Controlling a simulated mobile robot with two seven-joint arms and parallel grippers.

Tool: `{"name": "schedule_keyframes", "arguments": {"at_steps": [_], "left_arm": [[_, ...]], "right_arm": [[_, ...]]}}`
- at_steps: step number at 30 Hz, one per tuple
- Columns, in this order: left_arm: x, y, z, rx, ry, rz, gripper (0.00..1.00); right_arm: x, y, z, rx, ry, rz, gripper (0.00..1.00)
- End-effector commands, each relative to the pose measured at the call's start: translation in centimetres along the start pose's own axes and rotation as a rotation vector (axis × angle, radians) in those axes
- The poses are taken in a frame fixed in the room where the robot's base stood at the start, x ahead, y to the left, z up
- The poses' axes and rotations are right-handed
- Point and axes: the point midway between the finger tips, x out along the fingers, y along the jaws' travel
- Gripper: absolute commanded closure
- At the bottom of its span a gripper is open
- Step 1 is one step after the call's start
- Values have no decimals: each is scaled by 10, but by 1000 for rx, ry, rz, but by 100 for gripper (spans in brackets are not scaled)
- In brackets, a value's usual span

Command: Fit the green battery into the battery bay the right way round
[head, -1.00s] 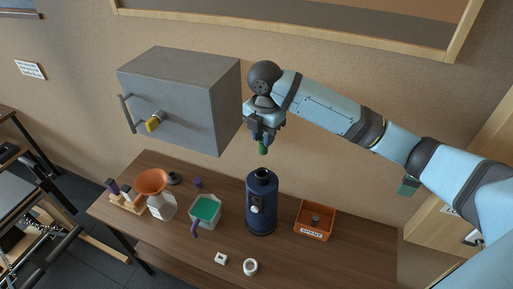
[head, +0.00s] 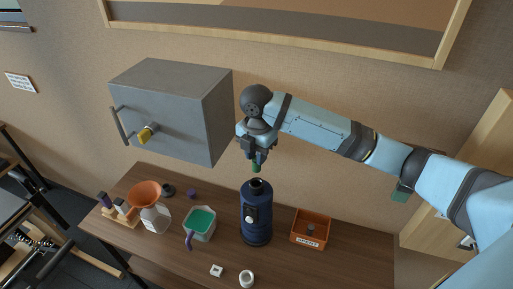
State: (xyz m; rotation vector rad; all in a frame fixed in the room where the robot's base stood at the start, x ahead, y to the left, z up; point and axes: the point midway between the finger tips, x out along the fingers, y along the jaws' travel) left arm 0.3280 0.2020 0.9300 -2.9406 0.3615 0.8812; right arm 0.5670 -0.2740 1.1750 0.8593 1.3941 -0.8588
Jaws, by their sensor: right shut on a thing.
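The green battery (head: 256,168) hangs below my right gripper (head: 257,161), which is shut on it. Only the battery's lower part shows; its end markings are too small to tell. Gripper and battery are just above the dark blue cylinder (head: 256,222), which stands upright on the table. The cylinder has a dark round opening (head: 257,187) on top and a light knob or switch on its front. I cannot tell whether the opening is the battery bay. The battery looks apart from the opening. My left gripper is not in view.
An orange "SPENT" bin (head: 311,229) stands right of the cylinder. A teal-topped container (head: 200,223), an orange funnel (head: 146,194) on a bottle and a battery rack (head: 118,211) stand left. A grey cabinet (head: 172,110) hangs behind. A white ring (head: 247,278) lies in front.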

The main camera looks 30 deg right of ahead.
Motion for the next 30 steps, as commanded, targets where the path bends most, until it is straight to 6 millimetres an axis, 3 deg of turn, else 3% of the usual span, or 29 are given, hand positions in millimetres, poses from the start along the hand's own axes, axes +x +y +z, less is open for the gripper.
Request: {"name": "schedule_keyframes", "arguments": {"at_steps": [21,30], "left_arm": [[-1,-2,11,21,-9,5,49],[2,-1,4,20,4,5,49]], "right_arm": [[40,0,0,0,0,0,100],[43,0,0,0,0,0,100]]}}
